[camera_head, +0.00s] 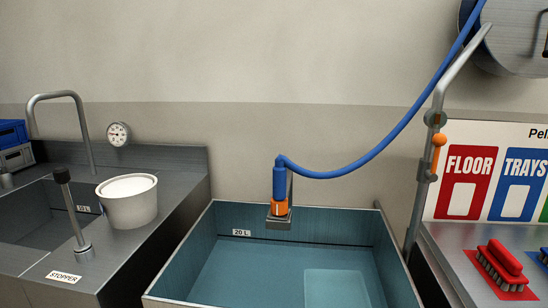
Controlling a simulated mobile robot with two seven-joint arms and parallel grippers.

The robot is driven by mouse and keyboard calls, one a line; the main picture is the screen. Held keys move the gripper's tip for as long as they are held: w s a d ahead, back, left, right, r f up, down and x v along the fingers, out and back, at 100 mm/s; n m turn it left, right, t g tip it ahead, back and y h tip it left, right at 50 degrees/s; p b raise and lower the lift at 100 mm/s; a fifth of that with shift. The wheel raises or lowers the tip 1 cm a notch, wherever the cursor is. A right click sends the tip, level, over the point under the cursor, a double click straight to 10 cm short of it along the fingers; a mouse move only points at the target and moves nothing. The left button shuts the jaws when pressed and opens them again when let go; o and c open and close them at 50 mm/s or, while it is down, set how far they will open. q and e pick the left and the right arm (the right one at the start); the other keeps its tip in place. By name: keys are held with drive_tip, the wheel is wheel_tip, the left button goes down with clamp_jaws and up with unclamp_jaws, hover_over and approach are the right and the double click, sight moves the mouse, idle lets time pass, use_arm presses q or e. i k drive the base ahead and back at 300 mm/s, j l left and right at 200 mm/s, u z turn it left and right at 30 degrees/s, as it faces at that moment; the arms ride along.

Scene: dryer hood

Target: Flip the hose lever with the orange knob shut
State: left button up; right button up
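The lever with the orange knob (439,140) is at the right, on the slanting metal pipe (420,200). The knob is at the top and its short orange arm runs down beside the pipe to a grey fitting (427,170). The lever stands nearly upright, roughly along the pipe. The blue hose (385,140) hangs from the upper right in a curve to a blue nozzle (280,182) with an orange collar. The nozzle sits in a holder at the back of the teal basin. Neither of my grippers is in view.
At left are a steel sink, a white bucket (130,205), a tap (85,125) and a stopper rod (72,205).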

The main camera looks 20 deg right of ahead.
sight(440, 139)
drive_tip(key=z, duration=1.5)
